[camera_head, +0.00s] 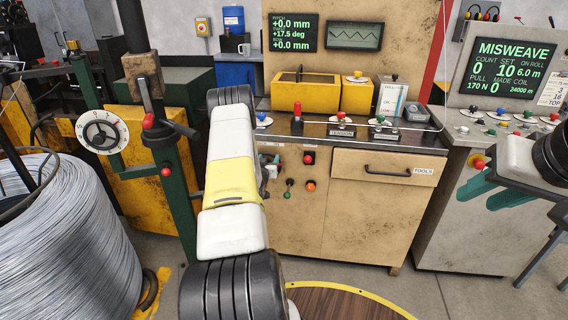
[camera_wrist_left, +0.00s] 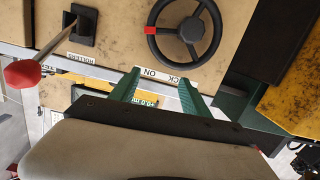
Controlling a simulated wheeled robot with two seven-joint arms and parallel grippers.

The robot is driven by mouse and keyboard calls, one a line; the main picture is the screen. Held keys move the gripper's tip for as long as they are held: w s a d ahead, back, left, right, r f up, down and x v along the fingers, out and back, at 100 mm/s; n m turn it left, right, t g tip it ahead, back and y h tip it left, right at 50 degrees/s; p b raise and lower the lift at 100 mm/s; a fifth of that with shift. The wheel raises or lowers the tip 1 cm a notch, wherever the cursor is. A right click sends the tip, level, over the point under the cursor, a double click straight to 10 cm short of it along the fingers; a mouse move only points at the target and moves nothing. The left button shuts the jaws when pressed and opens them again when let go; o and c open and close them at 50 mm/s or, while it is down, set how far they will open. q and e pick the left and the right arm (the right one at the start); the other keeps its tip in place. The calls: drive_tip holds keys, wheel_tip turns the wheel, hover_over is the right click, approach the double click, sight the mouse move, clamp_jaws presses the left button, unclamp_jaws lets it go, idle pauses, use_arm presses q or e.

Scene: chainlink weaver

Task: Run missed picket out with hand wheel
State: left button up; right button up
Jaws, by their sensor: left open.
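The black three-spoked hand wheel (camera_wrist_left: 190,28) with a red grip is on a tan panel at the top of the left wrist view. My left gripper (camera_wrist_left: 160,82) is open and empty, its green fingers apart below the wheel in that view; no contact with the wheel shows. The screen (camera_head: 508,67) reads MISWEAVE, count 0, set 10. I cannot pick out the missed picket.
A lever with a red knob (camera_wrist_left: 22,73) stands left of the wheel in the left wrist view. A wire coil (camera_head: 60,235) and numbered dial (camera_head: 103,132) are at the left. The tan cabinet (camera_head: 370,205) has buttons and a drawer; small levers stand on its top.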

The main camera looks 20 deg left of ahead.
use_arm(q)
drive_tip(key=s+a+f+t+y, duration=0.1)
drive_tip(key=s+f, duration=0.3)
drive_tip(key=f, duration=0.5)
drive_tip(key=shift+n, duration=0.3)
drive_tip(key=shift+r+x, duration=0.1)
drive_tip(key=shift+x, duration=1.75)
drive_tip(key=shift+r+x, duration=0.15)
drive_tip(key=shift+x, duration=1.7)
drive_tip(key=shift+a, duration=0.15)
clamp_jaws()
drive_tip(key=shift+s, duration=0.1)
